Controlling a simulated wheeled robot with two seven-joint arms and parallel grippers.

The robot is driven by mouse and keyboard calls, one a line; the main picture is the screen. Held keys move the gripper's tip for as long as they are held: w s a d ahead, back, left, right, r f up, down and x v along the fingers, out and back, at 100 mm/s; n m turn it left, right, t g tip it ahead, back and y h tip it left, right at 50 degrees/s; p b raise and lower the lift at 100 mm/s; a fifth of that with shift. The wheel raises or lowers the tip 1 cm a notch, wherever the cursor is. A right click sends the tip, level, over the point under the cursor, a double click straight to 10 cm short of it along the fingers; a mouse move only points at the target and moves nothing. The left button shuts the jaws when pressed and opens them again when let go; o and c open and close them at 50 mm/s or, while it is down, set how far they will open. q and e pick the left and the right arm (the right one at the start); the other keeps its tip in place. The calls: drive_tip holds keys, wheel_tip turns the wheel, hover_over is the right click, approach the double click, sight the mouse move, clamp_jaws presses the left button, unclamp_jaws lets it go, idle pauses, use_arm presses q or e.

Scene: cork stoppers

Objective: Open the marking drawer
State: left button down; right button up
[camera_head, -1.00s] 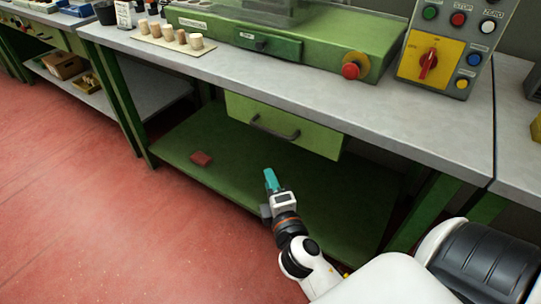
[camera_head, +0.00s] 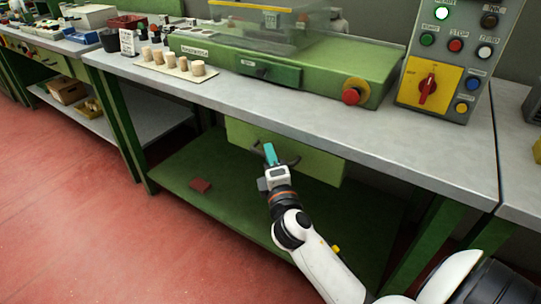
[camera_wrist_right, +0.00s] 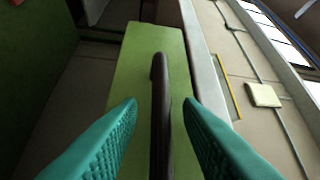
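A green drawer (camera_head: 318,166) sits under the front edge of the workbench, and its front looks shut. Its dark bar handle (camera_head: 287,160) is partly hidden by my right gripper (camera_head: 270,153) in the head view. In the right wrist view the dark handle (camera_wrist_right: 160,75) runs between the two teal fingers of the right gripper (camera_wrist_right: 161,104). The fingers are open, one on each side of the handle, with gaps visible. The green drawer front (camera_wrist_right: 130,70) lies behind it. My left gripper is not in view.
Above the drawer is the grey benchtop (camera_head: 330,122), carrying a green machine (camera_head: 330,82), a control box (camera_head: 440,60) and a board of corks (camera_head: 160,68).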

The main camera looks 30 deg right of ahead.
drive_tip(key=shift+w+d, duration=0.15)
drive_tip(key=shift+w, duration=0.15)
clamp_jaws()
